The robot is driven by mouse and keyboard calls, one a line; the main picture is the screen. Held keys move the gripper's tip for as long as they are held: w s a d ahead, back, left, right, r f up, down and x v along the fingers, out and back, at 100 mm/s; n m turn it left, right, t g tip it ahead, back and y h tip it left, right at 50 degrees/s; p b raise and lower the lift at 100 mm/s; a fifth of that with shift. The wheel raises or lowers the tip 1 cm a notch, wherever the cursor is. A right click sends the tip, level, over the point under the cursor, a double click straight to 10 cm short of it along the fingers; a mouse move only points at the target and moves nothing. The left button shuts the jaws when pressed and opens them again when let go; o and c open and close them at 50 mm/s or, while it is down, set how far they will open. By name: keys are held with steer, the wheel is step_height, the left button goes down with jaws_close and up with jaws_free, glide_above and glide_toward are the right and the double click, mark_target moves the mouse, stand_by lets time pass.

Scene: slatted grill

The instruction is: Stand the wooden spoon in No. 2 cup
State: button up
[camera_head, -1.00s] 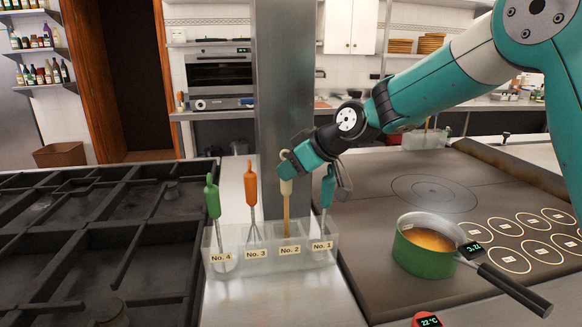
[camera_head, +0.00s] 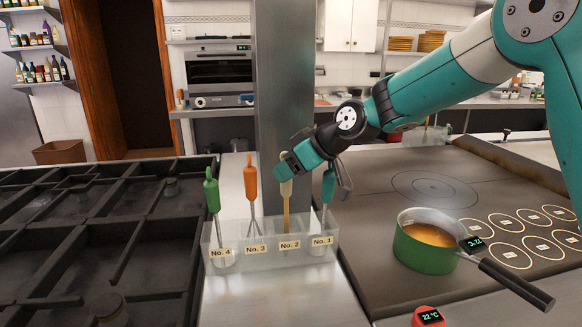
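The wooden spoon (camera_head: 286,205) is upright, its pale handle at the top and its lower end inside the No. 2 cup (camera_head: 290,244), the third compartment from the left in a clear labelled holder. My gripper (camera_head: 287,165) is at the top of the spoon's handle, touching or very close to it. The teal wrist hides part of the handle's top, and I cannot make out whether the fingers close on it.
A green-handled utensil (camera_head: 212,195) stands in No. 4, an orange-handled whisk (camera_head: 251,185) in No. 3 and a teal-handled utensil (camera_head: 328,187) in No. 1. A green pot (camera_head: 425,250) of orange liquid is right; a black slatted grill (camera_head: 120,235) is left.

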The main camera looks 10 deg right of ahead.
steer(key=b+v, duration=0.2)
steer(key=v, duration=1.5)
steer(key=shift+r, duration=0.2)
steer(key=shift+s, duration=0.1)
